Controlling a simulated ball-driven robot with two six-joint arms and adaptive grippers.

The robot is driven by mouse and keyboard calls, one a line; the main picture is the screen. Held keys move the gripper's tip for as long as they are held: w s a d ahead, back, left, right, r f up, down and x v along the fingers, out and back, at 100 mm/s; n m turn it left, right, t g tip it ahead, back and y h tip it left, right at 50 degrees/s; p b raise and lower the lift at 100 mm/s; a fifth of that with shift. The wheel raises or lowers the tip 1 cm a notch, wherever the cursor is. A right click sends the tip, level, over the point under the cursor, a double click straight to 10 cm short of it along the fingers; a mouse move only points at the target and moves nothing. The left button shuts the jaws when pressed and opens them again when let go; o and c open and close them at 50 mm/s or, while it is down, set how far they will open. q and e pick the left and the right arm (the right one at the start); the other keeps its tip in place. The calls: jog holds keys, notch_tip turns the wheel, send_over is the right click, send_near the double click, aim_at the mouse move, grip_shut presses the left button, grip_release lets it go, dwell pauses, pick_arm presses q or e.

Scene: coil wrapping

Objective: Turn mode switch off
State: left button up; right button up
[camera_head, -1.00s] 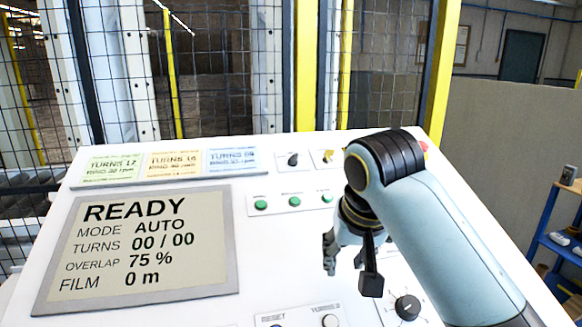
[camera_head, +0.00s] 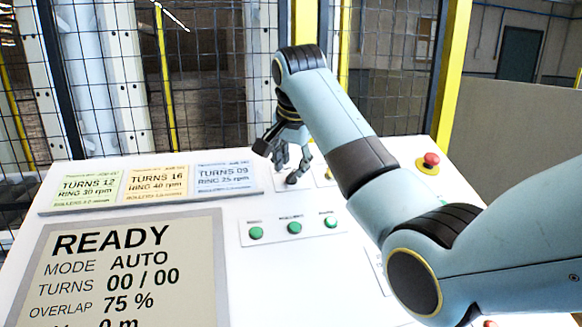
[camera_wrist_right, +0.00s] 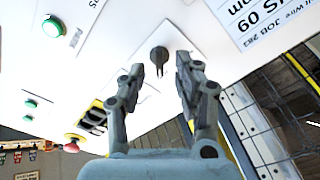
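A black rotary knob (camera_head: 292,179), which I take to be the mode switch, sits on the white panel above the green buttons. It also shows in the right wrist view (camera_wrist_right: 158,58). My right gripper (camera_head: 291,165) is over this knob, with its fingers pointing down at the panel. In the right wrist view the fingers (camera_wrist_right: 157,68) are apart, one on each side of the knob, with gaps visible. Whether the tips reach down to the knob I cannot tell. The screen (camera_head: 130,270) reads READY, MODE AUTO. My left gripper is not in view.
Several green buttons (camera_head: 291,228) sit in front of the knob. A red mushroom button (camera_head: 430,160) is at the panel's right. A yellow part (camera_head: 326,173) is right of the knob, partly behind my arm. Job cards (camera_head: 156,184) lie left. A mesh fence stands behind.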

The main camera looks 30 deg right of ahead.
aim_at(292, 177)
jog(key=shift+x, duration=1.5)
jog(key=shift+c, duration=0.5)
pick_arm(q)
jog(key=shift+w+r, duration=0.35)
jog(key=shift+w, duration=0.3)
pick_arm(e)
grip_shut()
